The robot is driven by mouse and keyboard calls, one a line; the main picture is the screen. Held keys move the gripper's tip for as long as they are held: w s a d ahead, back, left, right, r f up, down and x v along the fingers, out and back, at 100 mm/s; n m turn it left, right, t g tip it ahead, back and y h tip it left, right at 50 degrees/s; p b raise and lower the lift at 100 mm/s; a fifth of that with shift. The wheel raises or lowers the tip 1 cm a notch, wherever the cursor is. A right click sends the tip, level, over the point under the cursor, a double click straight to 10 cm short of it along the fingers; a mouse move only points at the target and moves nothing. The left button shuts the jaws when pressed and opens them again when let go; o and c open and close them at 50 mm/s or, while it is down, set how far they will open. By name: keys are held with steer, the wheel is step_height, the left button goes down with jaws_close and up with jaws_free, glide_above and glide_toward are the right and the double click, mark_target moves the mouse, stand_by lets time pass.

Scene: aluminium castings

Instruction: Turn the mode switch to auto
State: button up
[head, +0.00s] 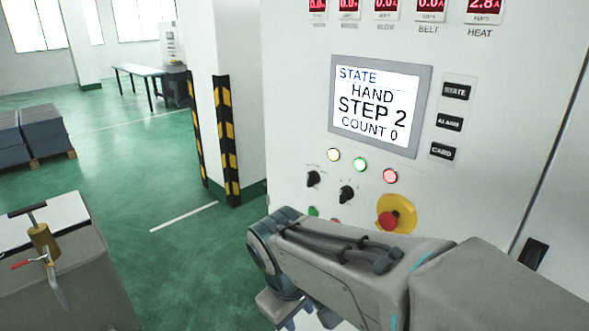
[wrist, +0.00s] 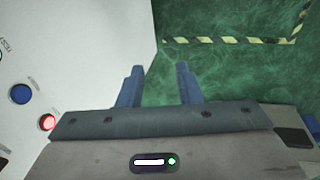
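The white control cabinet (head: 300,100) carries two black rotary switches, a left one (head: 313,178) and a right one (head: 346,194). Their labels are too small to read, so I cannot tell which is the mode switch. The cabinet's screen (head: 375,105) reads STATE HAND, STEP 2, COUNT 0. My gripper (wrist: 158,85) points down past the cabinet's edge in the wrist view, its two blue fingers apart with nothing between them. In the head view my arm crosses in front of the lower panel, and the gripper end is below the switches, partly cut off.
A red emergency stop (head: 388,220) on a yellow base sits right of the switches. Yellow, green and red lamps (head: 361,164) are above them. A striped pillar (head: 228,140) stands left of the cabinet. A grey box with a valve (head: 45,245) is at lower left.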

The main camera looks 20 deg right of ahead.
steer(key=w+d+r+n+g+h+p, duration=0.1)
steer(key=w+d+n+h, duration=0.2)
steer(key=n+h, duration=0.15)
steer(key=n+t+h+p, duration=0.3)
steer(key=n+t+h, duration=0.3)
steer(key=n+h, duration=0.6)
glide_toward(308, 175)
steer(key=shift+n+y, duration=0.85)
steer(key=p+x, duration=0.1)
steer(key=x, duration=0.1)
steer(key=r+x, duration=0.1)
steer(key=x, duration=0.2)
steer(key=p+x, duration=0.1)
steer(key=x, duration=0.2)
steer(key=shift+s+d+r+p, duration=0.1)
steer(key=shift+d+r+p, duration=0.1)
steer(key=shift+p, duration=0.15)
jaws_close()
